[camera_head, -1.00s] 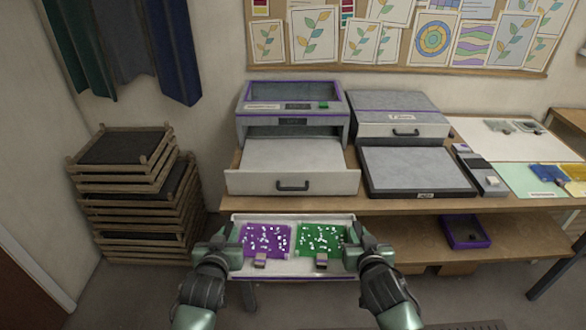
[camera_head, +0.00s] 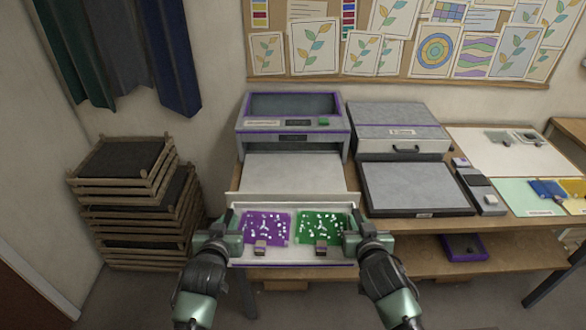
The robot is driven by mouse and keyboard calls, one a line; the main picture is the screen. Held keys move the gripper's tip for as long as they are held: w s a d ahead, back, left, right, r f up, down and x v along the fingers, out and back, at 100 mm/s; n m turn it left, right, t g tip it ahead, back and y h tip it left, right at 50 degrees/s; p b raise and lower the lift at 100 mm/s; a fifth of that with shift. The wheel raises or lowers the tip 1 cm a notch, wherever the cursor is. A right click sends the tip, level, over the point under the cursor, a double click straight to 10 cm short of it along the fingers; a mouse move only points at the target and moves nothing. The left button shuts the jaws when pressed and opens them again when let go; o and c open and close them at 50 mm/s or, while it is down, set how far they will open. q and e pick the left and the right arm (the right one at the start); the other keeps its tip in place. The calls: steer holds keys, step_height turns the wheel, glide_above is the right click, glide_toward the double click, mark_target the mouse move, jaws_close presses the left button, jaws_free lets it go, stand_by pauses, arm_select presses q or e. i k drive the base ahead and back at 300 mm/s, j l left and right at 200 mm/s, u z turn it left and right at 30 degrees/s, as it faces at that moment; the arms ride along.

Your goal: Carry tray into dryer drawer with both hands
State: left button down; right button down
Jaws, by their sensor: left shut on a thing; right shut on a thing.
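The white tray (camera_head: 292,262) is held level in front of the table by both my grippers. On it lie a purple painted sheet (camera_head: 265,227) and a green painted sheet (camera_head: 321,227), both with white marks, and each has a small brown block at its near edge. My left gripper (camera_head: 234,240) is shut on the tray's left side. My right gripper (camera_head: 350,241) is shut on its right side. The dryer (camera_head: 292,125) stands behind on the table.
A grey closed box (camera_head: 398,128) and a dark-framed grey board (camera_head: 416,187) are right of the dryer. Stacked wooden frames (camera_head: 130,200) stand on the left. A purple bin (camera_head: 463,248) sits on the lower shelf.

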mark_target(293, 181)
steer(key=i, duration=1.25)
